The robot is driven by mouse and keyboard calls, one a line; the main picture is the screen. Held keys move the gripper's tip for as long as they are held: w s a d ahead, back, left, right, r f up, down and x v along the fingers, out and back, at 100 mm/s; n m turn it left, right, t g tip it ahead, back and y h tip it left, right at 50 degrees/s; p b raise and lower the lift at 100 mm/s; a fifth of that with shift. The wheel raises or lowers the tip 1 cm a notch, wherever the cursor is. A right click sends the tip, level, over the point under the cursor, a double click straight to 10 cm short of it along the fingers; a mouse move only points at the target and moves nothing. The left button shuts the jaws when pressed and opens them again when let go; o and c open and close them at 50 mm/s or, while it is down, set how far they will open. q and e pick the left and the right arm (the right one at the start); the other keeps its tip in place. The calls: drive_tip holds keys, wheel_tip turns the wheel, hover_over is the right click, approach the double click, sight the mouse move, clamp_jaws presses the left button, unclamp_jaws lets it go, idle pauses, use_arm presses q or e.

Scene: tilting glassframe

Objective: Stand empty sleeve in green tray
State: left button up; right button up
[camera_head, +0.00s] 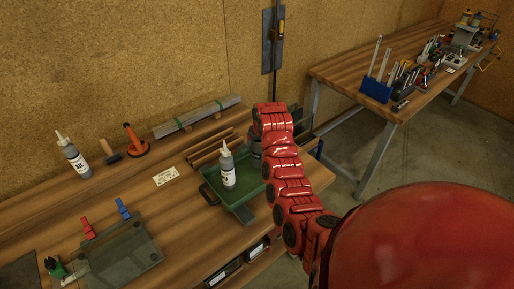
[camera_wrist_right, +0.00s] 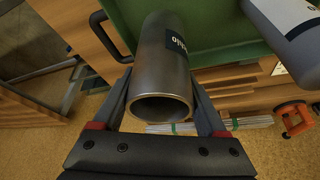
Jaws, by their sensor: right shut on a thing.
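The empty sleeve is a grey metal tube (camera_wrist_right: 160,75) with a dark label, and its open round end faces the right wrist camera. My right gripper (camera_wrist_right: 158,88) is shut on it, with one finger on each side. The green tray (camera_head: 240,213) is on the wooden bench in the head view, left of my right arm. Its green floor (camera_wrist_right: 215,25) shows behind the sleeve in the wrist view. Whether the sleeve touches the tray, I cannot tell. In the head view my right arm hides most of the gripper and sleeve. My left gripper is not in view.
A grey bottle (camera_head: 228,170) stands in the tray, close to the sleeve in the wrist view. Wooden strips (camera_head: 205,150) and metal bars (camera_head: 197,117) lie behind the tray. Another bottle (camera_head: 73,157) and an orange tool (camera_head: 135,142) are farther left. A second bench (camera_head: 350,72) is at right.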

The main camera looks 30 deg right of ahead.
wheel_tip(320, 180, down, 3)
drive_tip(key=shift+w+f+p, duration=0.1)
drive_tip(key=shift+f+p, duration=0.1)
drive_tip(key=shift+p, duration=0.55)
drive_tip(key=shift+f+b, duration=0.2)
drive_tip(key=shift+b, duration=0.15)
drive_tip(key=o, duration=1.4)
drive_tip(key=shift+r, duration=0.15)
